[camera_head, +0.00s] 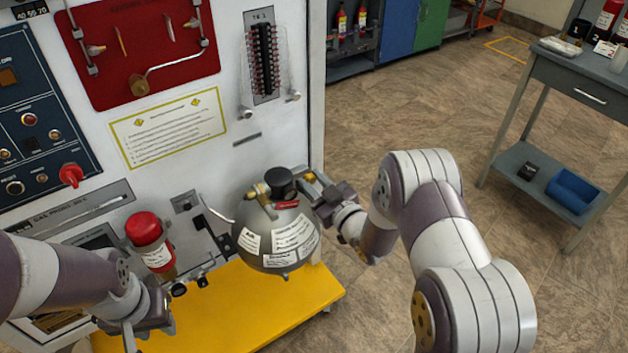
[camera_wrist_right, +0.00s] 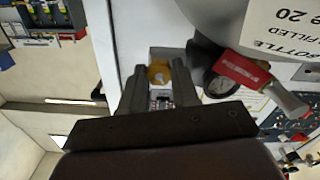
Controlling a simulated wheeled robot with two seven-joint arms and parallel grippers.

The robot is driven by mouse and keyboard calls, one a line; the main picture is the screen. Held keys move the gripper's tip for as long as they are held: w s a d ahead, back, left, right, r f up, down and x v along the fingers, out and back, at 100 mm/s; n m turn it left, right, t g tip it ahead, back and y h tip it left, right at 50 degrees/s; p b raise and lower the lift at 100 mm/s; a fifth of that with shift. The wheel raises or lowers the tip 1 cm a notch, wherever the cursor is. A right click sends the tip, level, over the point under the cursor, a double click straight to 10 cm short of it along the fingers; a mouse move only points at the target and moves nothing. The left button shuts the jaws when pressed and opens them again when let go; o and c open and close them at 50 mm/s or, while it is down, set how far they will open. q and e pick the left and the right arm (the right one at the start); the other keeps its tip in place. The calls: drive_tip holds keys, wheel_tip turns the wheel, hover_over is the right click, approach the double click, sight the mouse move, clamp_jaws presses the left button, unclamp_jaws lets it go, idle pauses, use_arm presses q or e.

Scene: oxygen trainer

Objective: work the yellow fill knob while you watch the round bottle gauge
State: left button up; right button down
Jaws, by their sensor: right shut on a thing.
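The yellow fill knob (camera_wrist_right: 158,73) shows in the right wrist view between the fingertips of my right gripper (camera_wrist_right: 159,82), which is shut on it. The round bottle gauge (camera_wrist_right: 220,84) is just right of the fingers, with a pale dial too small to read. A red tag (camera_wrist_right: 241,69) hangs beside it.
The bottle is above a yellow platform (camera_head: 230,318) in front of a white panel (camera_head: 235,145). A red-capped cylinder (camera_head: 145,230) stands left of the bottle. A grey side table (camera_head: 575,75) is at the far right. The floor between is clear.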

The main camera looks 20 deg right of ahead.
drive_tip(key=m+p, duration=0.1)
drive_tip(key=m, duration=0.4)
drive_tip(key=shift+m, duration=0.3)
idle(0.4)
drive_tip(key=c, duration=1.1)
unclamp_jaws()
drive_tip(key=shift+d, duration=0.1)
drive_tip(key=p+v, duration=0.1)
drive_tip(key=v, duration=1.1)
drive_tip(key=shift+s+d+p, duration=0.1)
drive_tip(key=shift+s+p, duration=0.2)
drive_tip(key=shift+s, duration=0.05)
